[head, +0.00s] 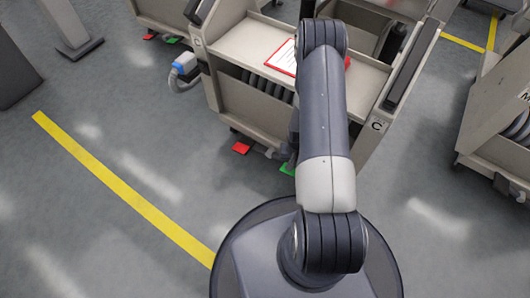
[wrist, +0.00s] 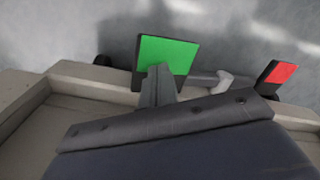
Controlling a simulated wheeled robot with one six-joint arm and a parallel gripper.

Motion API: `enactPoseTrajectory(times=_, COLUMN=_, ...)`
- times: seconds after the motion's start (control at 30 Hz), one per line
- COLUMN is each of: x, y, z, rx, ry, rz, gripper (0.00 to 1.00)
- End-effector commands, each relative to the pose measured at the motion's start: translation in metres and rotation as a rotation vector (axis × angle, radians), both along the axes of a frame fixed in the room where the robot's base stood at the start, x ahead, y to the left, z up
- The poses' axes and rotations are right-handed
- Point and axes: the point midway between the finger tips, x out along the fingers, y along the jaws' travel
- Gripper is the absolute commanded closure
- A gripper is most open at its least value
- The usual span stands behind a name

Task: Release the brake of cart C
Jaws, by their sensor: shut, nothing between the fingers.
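Cart C (head: 225,95) is the beige trolley in front of me, with a "C" label on its right end post. Low on its near side are a red pedal (head: 241,147) and a green pedal (head: 287,169), the green one partly hidden by my arm. In the wrist view the green pedal (wrist: 172,52) is at upper middle and the red pedal (wrist: 279,72) at the right. My gripper (wrist: 157,74) is shut and empty; its tip overlaps the lower edge of the green pedal. I cannot tell whether it touches. In the head view my arm hides the gripper.
A red-edged sheet (head: 281,57) lies on cart C's top shelf. A grey-and-blue device (head: 184,65) is at its left corner. Another trolley (head: 497,112) stands at the right. Open grey floor with a yellow line (head: 120,180) lies to the left.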

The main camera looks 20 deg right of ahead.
Motion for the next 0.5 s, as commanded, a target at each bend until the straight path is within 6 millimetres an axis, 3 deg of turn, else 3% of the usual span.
enactPoseTrajectory(times=0.5, x=0.001, y=0.000, z=-0.023, rx=0.000, ry=-0.001, rz=0.000, gripper=1.00)
